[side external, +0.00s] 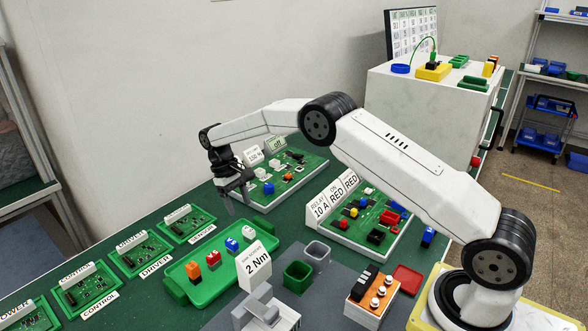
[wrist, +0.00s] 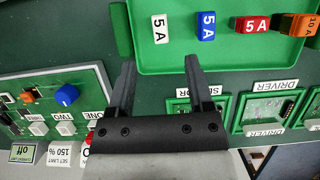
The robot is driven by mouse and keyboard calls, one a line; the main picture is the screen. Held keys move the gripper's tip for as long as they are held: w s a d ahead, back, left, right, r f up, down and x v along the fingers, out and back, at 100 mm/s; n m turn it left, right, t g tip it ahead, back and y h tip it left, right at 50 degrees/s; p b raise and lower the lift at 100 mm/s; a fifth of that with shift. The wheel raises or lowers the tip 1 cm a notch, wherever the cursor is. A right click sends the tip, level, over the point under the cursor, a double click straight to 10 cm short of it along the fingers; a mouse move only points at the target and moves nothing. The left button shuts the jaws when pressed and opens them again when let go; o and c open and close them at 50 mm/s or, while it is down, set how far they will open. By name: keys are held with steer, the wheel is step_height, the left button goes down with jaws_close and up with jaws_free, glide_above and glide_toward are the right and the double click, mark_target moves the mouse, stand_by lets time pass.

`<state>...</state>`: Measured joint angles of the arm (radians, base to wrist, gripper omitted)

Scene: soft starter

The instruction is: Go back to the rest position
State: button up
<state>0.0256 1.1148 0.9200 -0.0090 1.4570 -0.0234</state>
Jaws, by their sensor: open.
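My gripper (side external: 236,198) hangs from my arm over the green table, near the front left corner of the board with the blue knob. In the wrist view its two dark fingers (wrist: 160,82) are spread apart with nothing between them. The board with the blue knob (wrist: 66,95) lies to the left of the fingers in that view, and a green tray (wrist: 135,62) lies just beyond the fingertips. No rest marker or stand for my arm is visible.
The tray (side external: 212,283) holds several coloured fuse blocks. Small green boards (side external: 140,254) line the left edge. A relay board (side external: 372,225), a 2 Nm tool stand (side external: 264,309), grey and green bins (side external: 298,277) and a white cabinet (side external: 425,110) stand around.

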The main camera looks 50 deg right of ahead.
steer(key=shift+s+r, duration=0.1)
steer(key=shift+r, duration=0.1)
steer(key=shift+s+a+r+t, duration=0.15)
steer(key=shift+s+r+t, duration=0.25)
steer(key=shift+s+r, duration=0.2)
steer(key=s+r+t, duration=0.2)
steer(key=s+t, duration=0.1)
steer(key=s, duration=1)
steer(key=s+a+r+t, duration=0.1)
steer(key=s+t, duration=0.1)
steer(key=s, duration=1.1)
steer(key=shift+a+r+t, duration=0.15)
steer(key=shift+r+t, duration=0.2)
steer(key=shift+t, duration=0.05)
